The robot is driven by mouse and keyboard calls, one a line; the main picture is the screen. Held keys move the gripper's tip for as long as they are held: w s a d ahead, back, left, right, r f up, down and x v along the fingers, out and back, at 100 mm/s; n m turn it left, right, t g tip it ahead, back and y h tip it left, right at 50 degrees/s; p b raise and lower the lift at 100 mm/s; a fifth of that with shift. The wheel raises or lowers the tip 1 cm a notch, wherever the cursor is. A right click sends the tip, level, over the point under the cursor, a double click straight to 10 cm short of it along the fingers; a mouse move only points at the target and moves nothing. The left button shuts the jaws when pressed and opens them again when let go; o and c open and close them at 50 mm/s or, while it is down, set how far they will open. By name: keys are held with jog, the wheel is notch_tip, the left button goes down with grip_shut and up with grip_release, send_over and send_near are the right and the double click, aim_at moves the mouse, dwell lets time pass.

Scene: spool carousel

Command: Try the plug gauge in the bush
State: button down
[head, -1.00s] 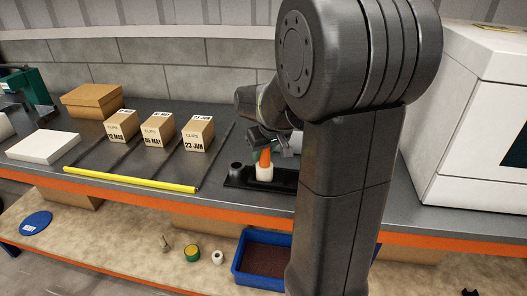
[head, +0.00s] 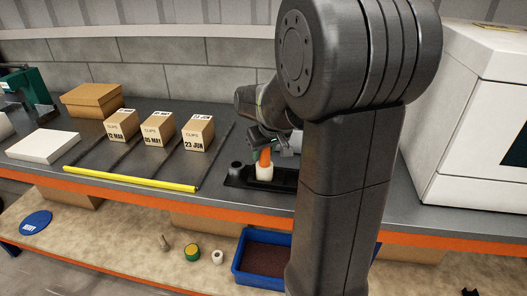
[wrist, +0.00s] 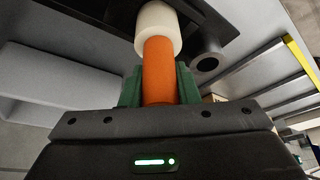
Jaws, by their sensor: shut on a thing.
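The plug gauge has an orange handle (head: 265,157), which stands roughly upright above the dark tray (head: 231,183). My gripper (wrist: 158,82) is shut on this orange handle, with a green finger on each side in the wrist view. A white cylinder (head: 264,173) sits directly at the handle's lower end, over the tray; it also shows in the wrist view (wrist: 156,25). The two touch or overlap, and I cannot tell whether the white cylinder is the bush or how deep anything sits in it. The white cylinder's lower end and bore are hidden.
Boxes (head: 198,133) sit in lanes behind a yellow bar (head: 130,179). A white machine (head: 465,120) stands to the right. A blue bin (head: 238,270) is on the lower shelf.

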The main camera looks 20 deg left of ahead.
jog(key=shift+r, duration=0.15)
jog(key=shift+r+p, duration=4.55)
jog(key=shift+r, duration=1.35)
jog(key=shift+f, duration=0.1)
